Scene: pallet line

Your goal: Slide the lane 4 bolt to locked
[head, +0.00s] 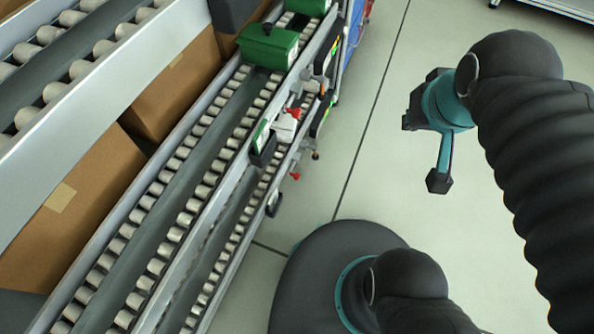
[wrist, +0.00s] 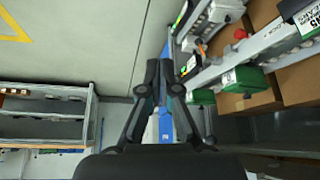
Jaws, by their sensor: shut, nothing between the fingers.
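In the head view, a red handle (head: 293,112) sits on a pale block at the side of the roller rack, and a second red piece (head: 295,176) is lower on the same side. My gripper (wrist: 163,65) is shut and empty in the wrist view. In the head view it hangs over open floor, to the right of the rack and well apart from it.
The roller lanes (head: 165,205) run along the left, with a green bin (head: 268,45) near the far end and cardboard boxes (head: 75,205) beside them. A shelf unit (wrist: 48,115) stands at the left of the wrist view. Bare floor (head: 375,165) lies between rack and arm.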

